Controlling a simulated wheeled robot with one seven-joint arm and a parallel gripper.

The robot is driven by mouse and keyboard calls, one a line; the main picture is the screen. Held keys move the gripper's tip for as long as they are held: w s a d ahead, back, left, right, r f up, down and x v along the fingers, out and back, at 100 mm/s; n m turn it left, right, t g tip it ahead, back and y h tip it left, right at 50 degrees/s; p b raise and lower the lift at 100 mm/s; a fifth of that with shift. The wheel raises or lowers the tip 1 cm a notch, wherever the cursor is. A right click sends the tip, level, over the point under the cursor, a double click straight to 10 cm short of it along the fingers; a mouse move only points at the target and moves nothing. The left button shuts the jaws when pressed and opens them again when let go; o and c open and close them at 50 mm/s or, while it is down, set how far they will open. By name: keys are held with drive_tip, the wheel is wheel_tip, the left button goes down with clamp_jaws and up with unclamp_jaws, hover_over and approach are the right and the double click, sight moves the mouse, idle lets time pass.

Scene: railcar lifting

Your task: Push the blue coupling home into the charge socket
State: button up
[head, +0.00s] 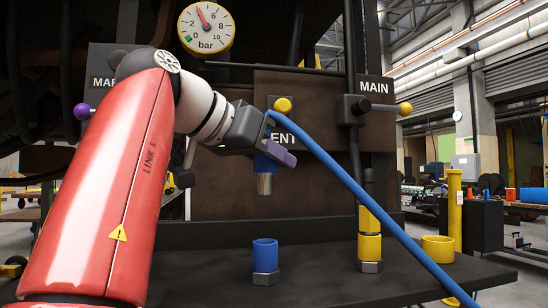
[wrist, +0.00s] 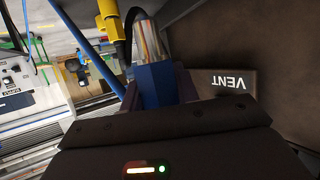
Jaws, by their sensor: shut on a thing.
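In the head view the blue coupling (head: 262,164) hangs upright with its bare metal tip pointing down. My gripper (head: 276,152) is shut on it, with a purple finger pad across its front. A blue hose (head: 360,196) runs from beside my gripper down to the lower right. The blue-collared charge socket (head: 265,254) stands on the dark shelf below the coupling, with a clear gap between tip and socket. In the wrist view the coupling (wrist: 160,84) sits between my fingers, its metal tip (wrist: 151,38) beyond them. The socket cannot be made out there.
A yellow coupling (head: 369,222) stands in a socket on the shelf (head: 320,285), to the right. An empty-looking yellow ring (head: 437,249) is at the shelf's right. Behind are the VENT panel (head: 320,200), the MAIN valve (head: 358,110) and a pressure gauge (head: 206,28).

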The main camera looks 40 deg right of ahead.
sight(259, 188)
drive_tip(key=shift+f+b, duration=2.1)
drive_tip(key=shift+f, duration=0.75)
drive_tip(key=shift+p, duration=0.9)
drive_tip(key=shift+f+b, duration=1.45)
drive_tip(key=shift+f, duration=0.65)
drive_tip(key=o, duration=1.2)
drive_tip(key=p+v, duration=0.2)
drive_tip(key=v, duration=0.5)
drive_tip(key=shift+a+r+p, duration=0.2)
drive_tip(key=shift+a+p, duration=0.1)
drive_tip(key=shift+a, duration=0.1)
